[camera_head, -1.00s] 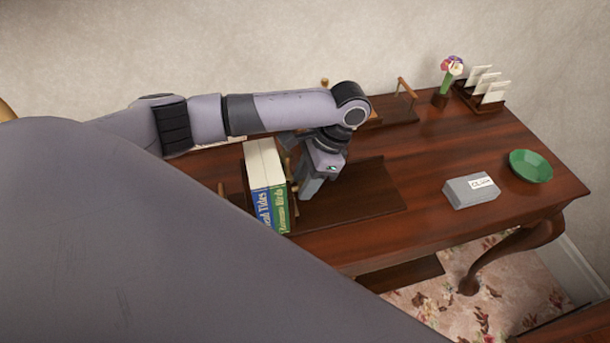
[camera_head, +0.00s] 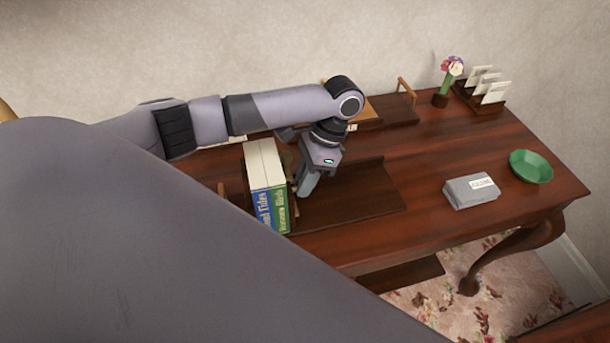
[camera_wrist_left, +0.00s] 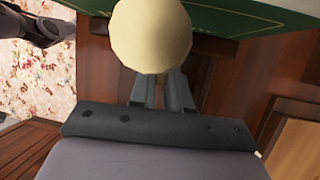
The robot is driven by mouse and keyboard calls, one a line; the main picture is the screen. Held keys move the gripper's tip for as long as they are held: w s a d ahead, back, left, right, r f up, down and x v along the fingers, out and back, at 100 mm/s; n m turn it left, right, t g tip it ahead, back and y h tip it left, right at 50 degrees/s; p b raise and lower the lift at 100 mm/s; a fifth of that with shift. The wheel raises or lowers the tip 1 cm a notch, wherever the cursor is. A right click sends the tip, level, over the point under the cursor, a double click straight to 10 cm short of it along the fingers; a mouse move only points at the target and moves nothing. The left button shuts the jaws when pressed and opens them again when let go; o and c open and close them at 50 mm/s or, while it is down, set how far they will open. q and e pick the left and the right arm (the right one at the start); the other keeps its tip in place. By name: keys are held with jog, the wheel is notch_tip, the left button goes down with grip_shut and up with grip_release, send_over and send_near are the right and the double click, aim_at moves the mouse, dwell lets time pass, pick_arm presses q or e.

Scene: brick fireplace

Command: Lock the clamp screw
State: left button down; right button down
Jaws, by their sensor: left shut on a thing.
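My left gripper (camera_head: 303,190) is beside the right face of two upright books (camera_head: 268,180), one blue-spined and one green-spined. In the left wrist view its two fingers (camera_wrist_left: 162,92) are close together at a round cream knob (camera_wrist_left: 150,36), which I take to be the clamp screw's head. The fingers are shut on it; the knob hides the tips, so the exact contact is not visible. The green book cover (camera_wrist_left: 245,20) lies just behind the knob. The clamp screw is hidden behind my gripper in the head view. My right gripper is not identifiable.
A dark wooden board (camera_head: 365,192) extends right of the books on the desk (camera_head: 440,140). A grey box (camera_head: 471,191), a green bowl (camera_head: 531,167), a flower vase (camera_head: 446,84) and a letter rack (camera_head: 482,92) stand further right. The front middle is clear.

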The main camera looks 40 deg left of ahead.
pick_arm(q)
jog(key=shift+w+a+f+m+g+h, duration=0.1)
jog(key=shift+m+g+h, duration=0.05)
jog(key=shift+g+h, duration=0.45)
jog(key=shift+w+a+r+m+g+h, duration=0.1)
jog(key=shift+m+g+h, duration=0.1)
jog(key=shift+g+h, duration=0.4)
jog(key=shift+w+a+f+m+g+h, duration=0.1)
jog(key=shift+m+g+h, duration=0.05)
jog(key=shift+g+h, duration=0.4)
jog(key=c, duration=1.2)
grip_release()
jog(key=shift+o, duration=0.2)
jog(key=v, duration=0.7)
jog(key=shift+a, duration=0.15)
jog(key=shift+o, duration=0.4)
